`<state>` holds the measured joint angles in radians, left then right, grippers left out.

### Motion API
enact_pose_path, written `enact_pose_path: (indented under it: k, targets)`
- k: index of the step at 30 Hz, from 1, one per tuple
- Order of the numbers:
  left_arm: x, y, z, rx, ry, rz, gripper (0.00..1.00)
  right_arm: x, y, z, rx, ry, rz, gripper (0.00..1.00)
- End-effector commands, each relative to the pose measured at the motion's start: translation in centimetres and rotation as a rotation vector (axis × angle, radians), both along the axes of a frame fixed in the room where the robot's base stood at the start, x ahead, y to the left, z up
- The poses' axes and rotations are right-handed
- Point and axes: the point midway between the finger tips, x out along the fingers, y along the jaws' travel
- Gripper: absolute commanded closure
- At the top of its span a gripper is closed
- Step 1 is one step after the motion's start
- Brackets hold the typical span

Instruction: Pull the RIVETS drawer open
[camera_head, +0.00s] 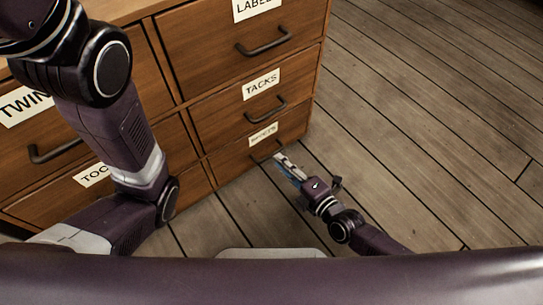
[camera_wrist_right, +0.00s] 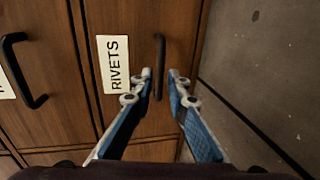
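The RIVETS drawer (camera_head: 232,163) is the lowest drawer of the right column in the wooden cabinet, and it looks closed. Its white label, partly blurred in the head view, reads RIVETS in the right wrist view (camera_wrist_right: 113,64). Its dark bar handle (camera_wrist_right: 160,62) stands out from the front beside the label. My right gripper (camera_head: 280,158) is at this handle. In the right wrist view its blue fingers (camera_wrist_right: 161,80) are open, one on each side of the handle's lower end, with gaps showing. My left gripper is out of view; only its arm shows.
The TACKS drawer (camera_head: 236,108) and a larger LABEL drawer (camera_head: 230,45) are above, with bar handles. The TWIN drawer (camera_head: 75,135) is at left, partly behind my left arm. Bare plank floor (camera_head: 430,120) lies right of the cabinet.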

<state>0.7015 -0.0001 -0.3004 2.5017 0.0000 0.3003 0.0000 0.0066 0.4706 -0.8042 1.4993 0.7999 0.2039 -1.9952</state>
Motion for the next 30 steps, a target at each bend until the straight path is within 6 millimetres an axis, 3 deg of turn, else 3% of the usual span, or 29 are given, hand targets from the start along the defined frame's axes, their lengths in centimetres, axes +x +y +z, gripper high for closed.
enact_pose_path:
  k: [3, 12, 21, 25, 30]
  targets:
    - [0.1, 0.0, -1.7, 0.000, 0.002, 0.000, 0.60, 1.7, 1.1, -0.8, 0.004, -0.002, -0.004, 0.85]
    - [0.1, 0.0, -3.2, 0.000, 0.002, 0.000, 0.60, 4.0, 2.8, -1.2, 0.002, 0.000, -0.002, 0.85]
    - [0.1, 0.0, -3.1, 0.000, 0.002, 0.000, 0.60, 4.2, 2.9, -1.1, 0.001, 0.002, -0.002, 0.85]
    - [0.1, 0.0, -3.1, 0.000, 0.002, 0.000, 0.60, 4.2, 2.9, -1.1, 0.001, 0.001, -0.002, 0.99]
    - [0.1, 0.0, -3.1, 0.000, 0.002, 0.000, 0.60, 4.2, 2.9, -1.1, 0.001, 0.002, -0.002, 1.00]
